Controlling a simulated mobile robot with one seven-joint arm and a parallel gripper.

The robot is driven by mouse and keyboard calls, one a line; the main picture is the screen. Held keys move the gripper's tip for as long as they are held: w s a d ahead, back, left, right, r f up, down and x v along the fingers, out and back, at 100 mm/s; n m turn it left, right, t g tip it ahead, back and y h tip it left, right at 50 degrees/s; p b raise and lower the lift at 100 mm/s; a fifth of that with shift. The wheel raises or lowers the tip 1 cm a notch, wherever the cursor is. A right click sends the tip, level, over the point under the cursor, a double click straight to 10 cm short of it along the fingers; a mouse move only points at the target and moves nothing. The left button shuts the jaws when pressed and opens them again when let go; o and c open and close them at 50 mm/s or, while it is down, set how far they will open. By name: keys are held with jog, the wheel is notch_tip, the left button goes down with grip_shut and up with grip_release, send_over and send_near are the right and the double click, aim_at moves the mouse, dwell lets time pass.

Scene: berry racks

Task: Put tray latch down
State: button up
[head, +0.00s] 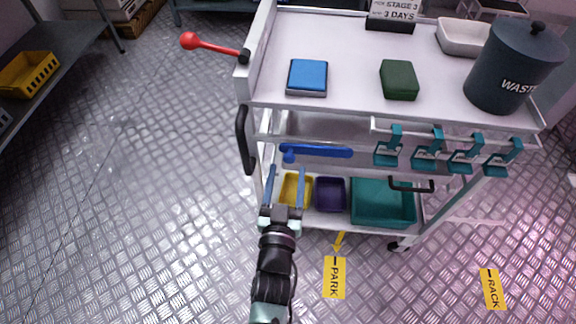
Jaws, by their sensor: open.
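A blue lever (318,152), which looks like the tray latch, lies about horizontal across the front of the white cart (330,110), below its top shelf. A rounded blue part shows at its left end. My gripper (287,171) is open, with its two blue-grey fingers pointing toward the cart. In the picture the fingertips lie just below the left part of the lever.
A red-knobbed lever (192,41) sticks out left of the cart, above a black handle (245,139). Teal hooks (427,149) hang at the front right. Yellow (294,189), purple (330,194) and teal bins (383,204) sit on the lower shelf. Floor to the left is clear.

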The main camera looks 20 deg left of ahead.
jog(key=shift+x, duration=1.4)
grip_shut()
dwell(0.5)
